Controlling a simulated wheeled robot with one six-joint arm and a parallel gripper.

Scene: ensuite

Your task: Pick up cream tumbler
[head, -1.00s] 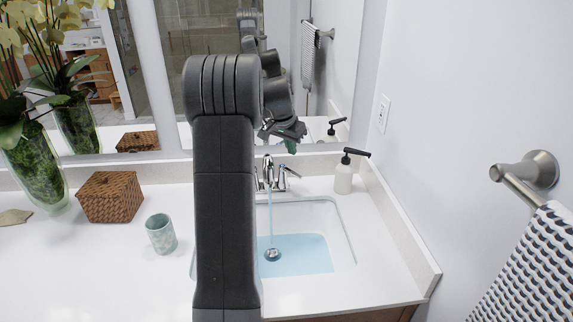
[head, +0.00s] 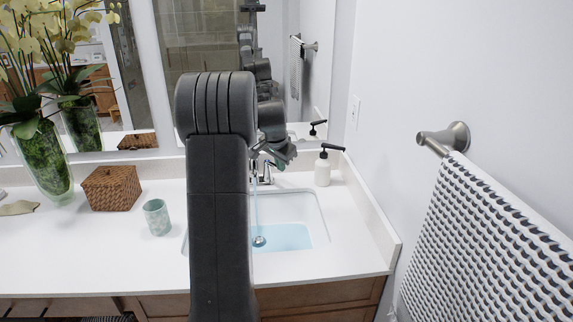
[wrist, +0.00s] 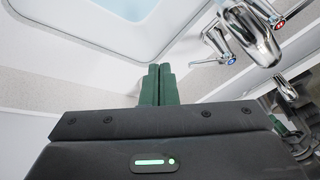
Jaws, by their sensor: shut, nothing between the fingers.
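A pale mint-and-cream tumbler (head: 157,217) stands upright on the white counter, left of the sink, in the head view. It is not in the wrist view. My gripper (head: 286,160) is partly hidden behind my arm in the head view, over the back of the sink by the faucet, to the right of and apart from the tumbler. In the wrist view its green fingers (wrist: 157,77) are pressed together and empty.
The sink (head: 290,236) holds blue water under the running faucet (wrist: 252,35). A soap dispenser (head: 323,168) stands right of it. A wicker box (head: 111,188) and an orchid vase (head: 45,165) stand behind the tumbler. A towel (head: 490,240) hangs at right. The counter before the tumbler is clear.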

